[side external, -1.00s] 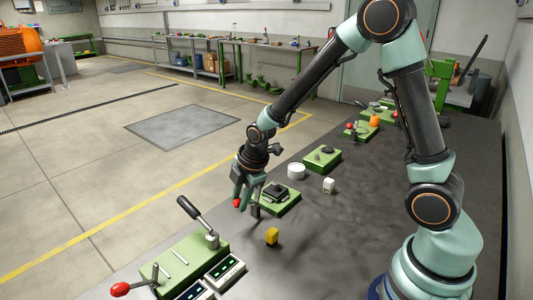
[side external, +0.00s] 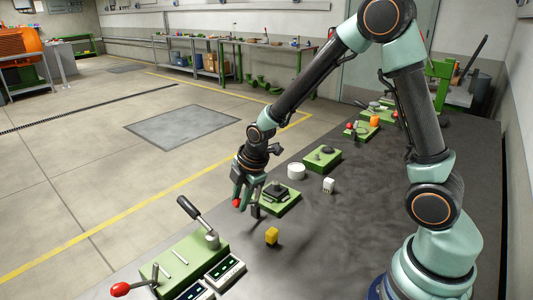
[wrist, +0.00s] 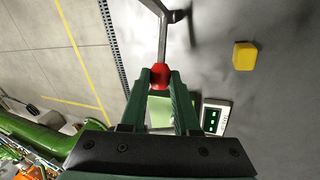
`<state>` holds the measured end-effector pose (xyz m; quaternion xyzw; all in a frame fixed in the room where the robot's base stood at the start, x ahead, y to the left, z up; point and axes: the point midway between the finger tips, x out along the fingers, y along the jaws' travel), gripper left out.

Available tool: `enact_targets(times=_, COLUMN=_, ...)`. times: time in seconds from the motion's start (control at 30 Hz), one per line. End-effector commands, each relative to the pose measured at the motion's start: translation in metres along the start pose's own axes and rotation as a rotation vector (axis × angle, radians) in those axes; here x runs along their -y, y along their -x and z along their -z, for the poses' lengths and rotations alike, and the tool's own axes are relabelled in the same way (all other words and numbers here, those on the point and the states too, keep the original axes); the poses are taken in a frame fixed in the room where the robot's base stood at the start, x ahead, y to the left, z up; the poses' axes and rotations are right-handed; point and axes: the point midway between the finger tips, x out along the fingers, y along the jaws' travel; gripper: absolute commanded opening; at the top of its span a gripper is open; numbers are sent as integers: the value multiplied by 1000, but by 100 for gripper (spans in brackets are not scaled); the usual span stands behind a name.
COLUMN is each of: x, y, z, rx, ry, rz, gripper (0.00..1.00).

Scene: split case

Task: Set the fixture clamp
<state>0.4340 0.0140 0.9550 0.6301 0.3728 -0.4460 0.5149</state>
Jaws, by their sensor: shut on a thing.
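A green fixture block (side external: 281,201) with a dark clamp part (side external: 275,191) on top sits at the table's left edge in the side view. A clamp lever with a red knob (side external: 237,203) is at its near left side. My gripper (side external: 244,196) is at the knob. In the wrist view the red knob (wrist: 160,76) is held between the two fingertips, and its bare metal lever (wrist: 162,36) runs away from the jaws and bends at the top. My fingers partly hide the lever's join to the fixture in the side view.
A yellow block (side external: 272,236) stands in front of the fixture. A white cylinder (side external: 296,171), a white block (side external: 328,186) and another green fixture (side external: 322,159) stand behind. A green base with levers (side external: 185,262) and display boxes (side external: 225,271) is at the near left.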

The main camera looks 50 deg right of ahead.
Motion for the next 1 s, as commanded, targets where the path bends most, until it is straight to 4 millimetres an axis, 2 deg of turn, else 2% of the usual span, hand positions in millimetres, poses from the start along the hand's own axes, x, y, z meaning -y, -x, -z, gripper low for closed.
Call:
enact_targets(times=0.27, x=-3, y=9, z=-8, rx=6, ry=-45, rz=-1, gripper=0)
enact_targets(times=0.47, x=-3, y=8, z=-9, rx=7, ry=-47, rz=0, gripper=0)
enact_targets(times=0.5, x=-3, y=8, z=-9, rx=7, ry=-47, rz=0, gripper=41)
enact_targets(times=0.53, x=-3, y=8, z=-9, rx=7, ry=-47, rz=0, gripper=53)
enact_targets(times=0.57, x=-3, y=8, z=-9, rx=7, ry=-46, rz=-1, gripper=60)
enact_targets(times=0.87, x=-4, y=8, z=-8, rx=6, ry=-45, rz=-3, gripper=60)
enact_targets(times=1.0, x=-4, y=15, z=-8, rx=5, ry=-45, rz=-5, gripper=60)
